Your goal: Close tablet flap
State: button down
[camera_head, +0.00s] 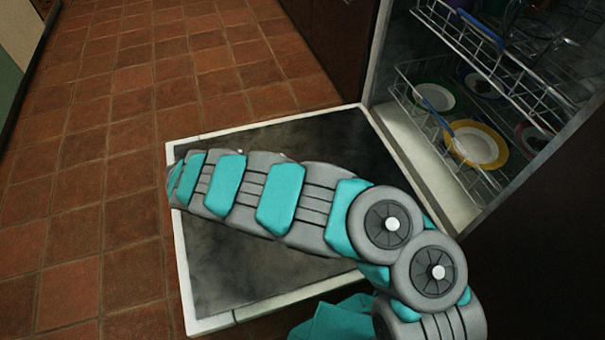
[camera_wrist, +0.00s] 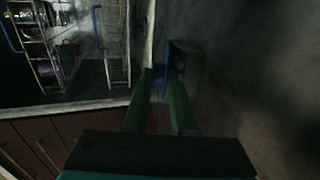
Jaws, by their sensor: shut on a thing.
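The dishwasher door (camera_head: 235,280) is folded down open in the head view, its dark inner face up. My arm lies across it and hides its middle and the far end of the arm. In the wrist view, a small dark box-like dispenser (camera_wrist: 188,62) sits on the grey inner face of the door. A blue piece, which looks like the tablet flap (camera_wrist: 168,64), stands along its left side. My gripper (camera_wrist: 160,80) has its two green fingers shut on this blue piece, at the dispenser's left edge. The image is dark, so the flap's exact angle is hard to tell.
The dishwasher's lower rack (camera_head: 440,115) holds plates, including a yellow-rimmed plate (camera_head: 478,145). The upper rack (camera_head: 500,70) is above it. The tiled floor (camera_head: 80,220) left of the door is clear. Dark cabinet fronts (camera_head: 330,40) stand behind the door.

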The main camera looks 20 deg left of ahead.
jog(key=c, duration=0.8)
grip_release()
jog(key=shift+r, duration=0.1)
